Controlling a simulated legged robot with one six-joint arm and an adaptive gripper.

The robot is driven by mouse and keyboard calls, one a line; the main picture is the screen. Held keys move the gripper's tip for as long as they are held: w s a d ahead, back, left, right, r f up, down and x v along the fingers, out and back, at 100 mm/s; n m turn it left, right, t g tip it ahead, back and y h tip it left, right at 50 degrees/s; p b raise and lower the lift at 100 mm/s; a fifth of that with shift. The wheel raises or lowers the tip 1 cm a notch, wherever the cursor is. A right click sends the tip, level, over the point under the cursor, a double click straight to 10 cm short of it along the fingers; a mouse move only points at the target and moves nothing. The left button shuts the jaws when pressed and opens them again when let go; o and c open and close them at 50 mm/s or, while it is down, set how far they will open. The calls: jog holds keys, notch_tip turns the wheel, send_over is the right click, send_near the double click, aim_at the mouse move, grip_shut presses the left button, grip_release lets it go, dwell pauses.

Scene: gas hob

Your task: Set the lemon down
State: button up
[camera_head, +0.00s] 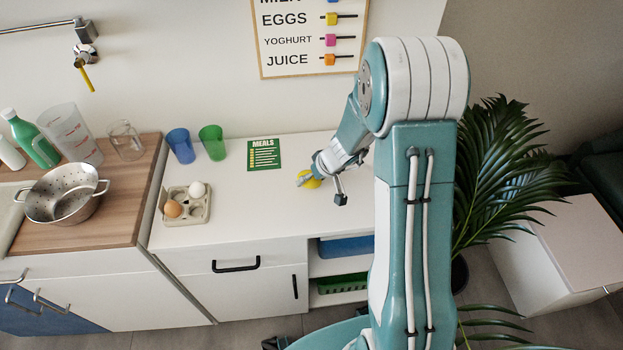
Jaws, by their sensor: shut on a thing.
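The yellow lemon (313,183) is at the end of my arm, over the white counter (260,215) to the right of the green meals card. My gripper (306,179) is shut on the lemon, and its finger covers part of the fruit. The lemon is at or very close to the counter top; I cannot tell whether it touches. My own arm hides the right part of the counter.
A green meals card (264,155), a blue cup (180,146) and a green cup (213,142) are at the back. An egg tray (187,219) with a brown egg (173,208) and a white egg (197,189) sits left. The counter's middle is clear. A plant (505,165) stands right.

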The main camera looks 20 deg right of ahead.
jog(key=o, duration=0.9)
jog(key=shift+c, duration=0.2)
